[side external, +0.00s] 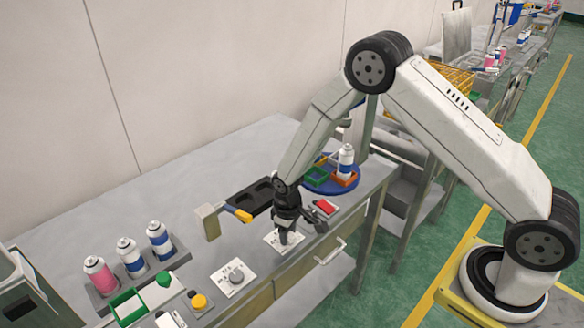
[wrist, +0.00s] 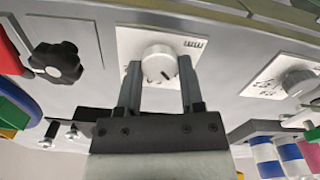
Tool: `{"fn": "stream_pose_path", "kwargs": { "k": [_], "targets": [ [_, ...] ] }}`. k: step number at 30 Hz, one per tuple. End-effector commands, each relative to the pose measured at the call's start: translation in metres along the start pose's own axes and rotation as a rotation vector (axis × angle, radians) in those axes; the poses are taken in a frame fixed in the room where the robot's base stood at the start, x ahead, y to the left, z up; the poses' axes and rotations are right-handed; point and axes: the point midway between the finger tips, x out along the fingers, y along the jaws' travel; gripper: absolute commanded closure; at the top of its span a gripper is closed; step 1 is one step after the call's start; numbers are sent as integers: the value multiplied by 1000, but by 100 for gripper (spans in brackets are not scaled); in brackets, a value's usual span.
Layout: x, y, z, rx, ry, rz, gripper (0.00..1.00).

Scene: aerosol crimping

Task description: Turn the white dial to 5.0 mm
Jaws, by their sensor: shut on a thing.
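The white dial (wrist: 158,60) sits on a white scale plate (wrist: 127,38) in the wrist view, with a dark pointer mark on its face. My gripper (wrist: 160,72) has one finger on each side of the dial and is shut on it. The plate's printing is mostly hidden or too small to read, so I cannot tell the setting. In the side view my gripper (side external: 284,240) points down over the plate (side external: 271,243), and hides the dial.
A second dial (side external: 237,276) on its own plate is to the left, near a yellow button (side external: 199,301). A black star knob (wrist: 55,62) is close on the other side. A yellow-handled part (side external: 238,213) stands behind. Several cans (side external: 130,255) stand at left.

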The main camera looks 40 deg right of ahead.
Motion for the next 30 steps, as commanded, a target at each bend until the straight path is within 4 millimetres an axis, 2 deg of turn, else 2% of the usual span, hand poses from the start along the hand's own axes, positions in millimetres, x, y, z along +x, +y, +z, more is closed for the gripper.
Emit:
{"fn": "stream_pose_path", "kwargs": {
  "k": [21,30],
  "targets": [
    [0,1,0,587,0,0,100],
    [0,1,0,717,0,0,100]
  ]
}}
